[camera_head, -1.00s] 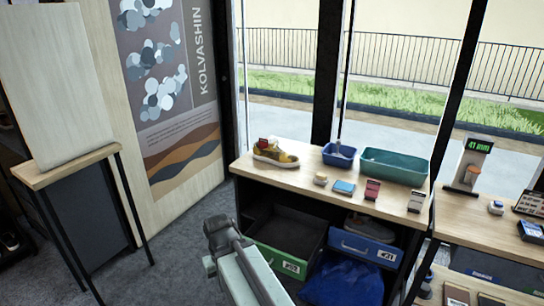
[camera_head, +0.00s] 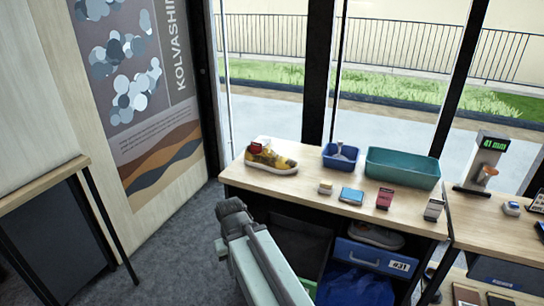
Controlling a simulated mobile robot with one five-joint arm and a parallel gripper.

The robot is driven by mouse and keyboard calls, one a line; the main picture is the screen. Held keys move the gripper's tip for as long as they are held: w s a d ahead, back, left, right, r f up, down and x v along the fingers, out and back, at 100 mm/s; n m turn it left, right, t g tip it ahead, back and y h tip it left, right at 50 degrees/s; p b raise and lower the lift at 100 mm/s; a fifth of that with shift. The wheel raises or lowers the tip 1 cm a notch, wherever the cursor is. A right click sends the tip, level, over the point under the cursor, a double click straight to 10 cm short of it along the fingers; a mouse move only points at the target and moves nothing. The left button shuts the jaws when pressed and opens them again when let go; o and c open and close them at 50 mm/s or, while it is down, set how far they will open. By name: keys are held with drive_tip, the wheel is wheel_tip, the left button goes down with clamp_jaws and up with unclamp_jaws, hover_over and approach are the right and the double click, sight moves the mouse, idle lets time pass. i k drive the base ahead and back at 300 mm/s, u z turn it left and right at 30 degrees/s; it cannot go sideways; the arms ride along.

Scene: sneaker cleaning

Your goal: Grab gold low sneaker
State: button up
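A gold-yellow low sneaker (camera_head: 271,159) with a white sole stands on the left end of the wooden bench top (camera_head: 310,186). It has a red patch near its heel end on the left, and its toe is to the right. My arm reaches up from the bottom of the view, and its dark end (camera_head: 233,212) is in front of the bench's left side, lower in the picture than the sneaker and apart from it. The fingertips cannot be made out.
A small blue bin (camera_head: 340,157) and a teal tub (camera_head: 402,168) stand behind several small boxes on the bench. Below are a blue drawer (camera_head: 373,257) and a blue bag (camera_head: 355,287). A wooden stand (camera_head: 45,184) is at the left. Grey floor (camera_head: 170,235) lies between.

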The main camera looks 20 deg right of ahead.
sight(267, 161)
drive_tip(key=u, duration=0.35)
drive_tip(key=i, duration=1.1)
drive_tip(key=u, duration=0.85)
drive_tip(key=k, duration=0.85)
drive_tip(key=u, duration=0.15)
drive_tip(key=i, duration=0.9)
drive_tip(key=z, duration=0.05)
